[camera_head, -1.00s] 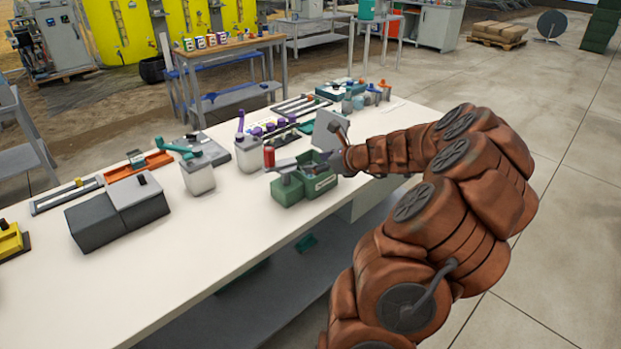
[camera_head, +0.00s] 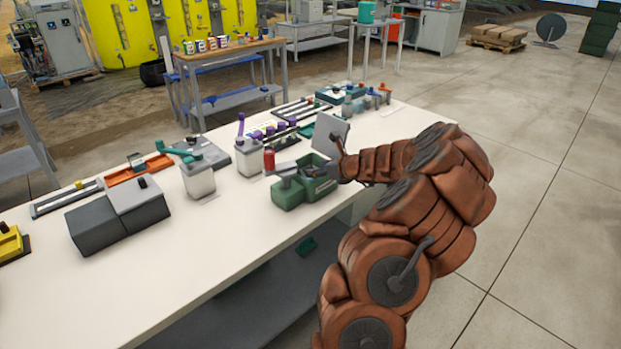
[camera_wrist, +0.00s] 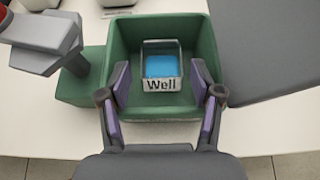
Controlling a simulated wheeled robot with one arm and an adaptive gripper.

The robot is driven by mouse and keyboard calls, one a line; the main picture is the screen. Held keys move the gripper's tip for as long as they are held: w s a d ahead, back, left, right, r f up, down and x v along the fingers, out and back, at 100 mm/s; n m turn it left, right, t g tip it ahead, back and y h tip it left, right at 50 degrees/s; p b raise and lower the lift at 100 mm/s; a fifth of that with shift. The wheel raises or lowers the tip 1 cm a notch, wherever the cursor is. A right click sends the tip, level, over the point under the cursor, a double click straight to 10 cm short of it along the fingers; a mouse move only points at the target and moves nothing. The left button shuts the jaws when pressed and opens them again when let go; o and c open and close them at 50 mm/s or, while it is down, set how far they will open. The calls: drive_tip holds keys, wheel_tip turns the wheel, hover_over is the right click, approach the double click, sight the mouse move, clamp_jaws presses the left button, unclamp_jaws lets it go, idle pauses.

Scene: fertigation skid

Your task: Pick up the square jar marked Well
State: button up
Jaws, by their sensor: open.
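The square jar marked Well (camera_wrist: 161,66) stands inside a green bin (camera_wrist: 193,22) in the wrist view. It has clear walls, blue contents and a white label facing me. My gripper (camera_wrist: 161,84) is open, with its purple-padded fingers reaching into the bin on either side of the jar's near end. I see a gap between each finger and the jar. In the head view the green bin (camera_head: 289,194) is on the white bench, with my arm reaching to it from the right. The jar cannot be made out there, and my fingertips are mostly hidden.
A grey tilted panel (camera_wrist: 270,45) is close to the bin's right side. A grey-topped fixture (camera_wrist: 45,35) stands at its left. A red bottle (camera_head: 269,158) and a white jug (camera_head: 199,180) stand further left on the white bench (camera_head: 185,245). The bench's front stretch is clear.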

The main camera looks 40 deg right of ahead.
drive_tip(key=shift+x, duration=2.3)
drive_tip(key=shift+d+f, duration=0.1)
drive_tip(key=shift+c, duration=0.4)
drive_tip(key=c, duration=1)
